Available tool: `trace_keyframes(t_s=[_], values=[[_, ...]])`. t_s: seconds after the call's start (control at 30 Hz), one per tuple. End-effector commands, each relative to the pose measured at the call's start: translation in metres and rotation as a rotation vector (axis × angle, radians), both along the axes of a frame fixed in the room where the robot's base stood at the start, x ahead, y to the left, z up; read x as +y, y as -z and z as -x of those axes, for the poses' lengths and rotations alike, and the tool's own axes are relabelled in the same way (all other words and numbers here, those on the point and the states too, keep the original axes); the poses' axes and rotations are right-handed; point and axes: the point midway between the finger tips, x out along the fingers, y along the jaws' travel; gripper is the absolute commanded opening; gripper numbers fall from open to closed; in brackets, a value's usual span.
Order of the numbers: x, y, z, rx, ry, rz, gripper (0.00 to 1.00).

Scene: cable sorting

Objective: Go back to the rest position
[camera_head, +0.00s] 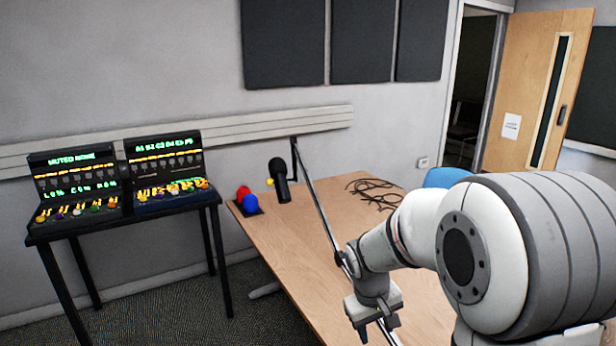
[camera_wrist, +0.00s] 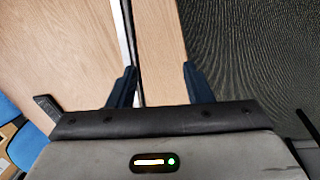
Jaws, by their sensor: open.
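My gripper (camera_head: 376,332) hangs from my arm over the near side of the wooden table (camera_head: 330,255) in the head view. In the wrist view my gripper (camera_wrist: 160,72) has its two dark fingers spread apart with nothing between them. The wooden surface (camera_wrist: 75,50) and a light strip show beyond the fingers there. A tangle of black cables (camera_head: 374,190) lies towards the back of the table, apart from my gripper.
A console stand (camera_head: 125,222) is at left. A blue chair (camera_head: 446,176) is behind.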

Motion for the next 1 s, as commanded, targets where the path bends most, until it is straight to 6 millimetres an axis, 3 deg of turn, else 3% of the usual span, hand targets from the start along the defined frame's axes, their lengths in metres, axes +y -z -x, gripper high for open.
trace_keyframes(t_s=[0.47,0.67,0.8,1.0], values=[[-0.009,-0.045,0.048,-0.068,0.098,-0.06,0.46],[-0.011,-0.068,0.088,-0.117,0.165,-0.111,0.46],[-0.012,-0.084,0.126,-0.164,0.226,-0.161,0.46],[-0.009,-0.091,0.163,-0.204,0.281,-0.214,0.46]])
